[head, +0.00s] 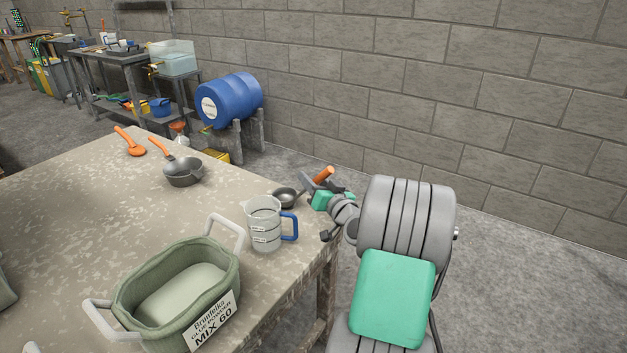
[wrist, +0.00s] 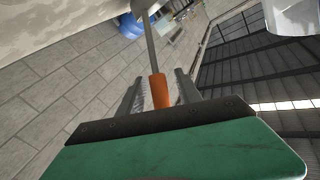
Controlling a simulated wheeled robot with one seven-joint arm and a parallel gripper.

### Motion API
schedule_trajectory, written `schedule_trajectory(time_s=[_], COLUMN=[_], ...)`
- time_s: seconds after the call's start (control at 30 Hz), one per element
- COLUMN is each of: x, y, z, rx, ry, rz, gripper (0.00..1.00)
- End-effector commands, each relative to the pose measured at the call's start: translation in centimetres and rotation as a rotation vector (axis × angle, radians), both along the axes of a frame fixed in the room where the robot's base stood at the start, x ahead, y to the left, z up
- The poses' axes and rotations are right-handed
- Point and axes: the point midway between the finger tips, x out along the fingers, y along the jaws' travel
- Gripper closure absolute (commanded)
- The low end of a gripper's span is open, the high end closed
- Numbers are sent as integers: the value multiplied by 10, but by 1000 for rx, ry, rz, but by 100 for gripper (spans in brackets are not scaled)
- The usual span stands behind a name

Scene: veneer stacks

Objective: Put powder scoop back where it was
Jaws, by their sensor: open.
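A scoop with a dark round bowl (head: 285,198) is at the table's right edge, just behind the clear jug. Its orange handle (head: 324,174) points up and right past the edge, beside my gripper (head: 316,184). In the wrist view the orange handle (wrist: 159,92) and its grey shaft (wrist: 151,45) lie between the two fingers of my gripper (wrist: 158,84). The fingers are open, with a gap beside the handle. An all-orange scoop (head: 130,143) lies at the table's far end. I cannot tell from looks alone which one is the powder scoop.
The clear jug (head: 262,226) with a blue handle stands close to my gripper. A green tub (head: 228,277) of pale powder, labelled MIX 60, is at the front. A dark pan (head: 184,174) with an orange handle sits farther back. The table's (head: 75,205) left-middle is clear.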

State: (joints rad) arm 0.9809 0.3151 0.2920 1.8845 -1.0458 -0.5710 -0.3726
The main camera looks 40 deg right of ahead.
Motion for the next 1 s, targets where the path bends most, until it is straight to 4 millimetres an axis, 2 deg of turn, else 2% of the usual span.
schedule_trajectory(time_s=[0.1,0.17,0.5,0.6,0.73,1.0], x=[0,-8,-91,-108,-118,-119], y=[0,0,14,16,19,20], z=[6,2,3,3,4,4], rx=[0,0,1,1,0,0], ry=[0,1,0,0,-1,0], rz=[0,-2,-5,-4,-1,0], gripper=[59,59,59,59,59,59])
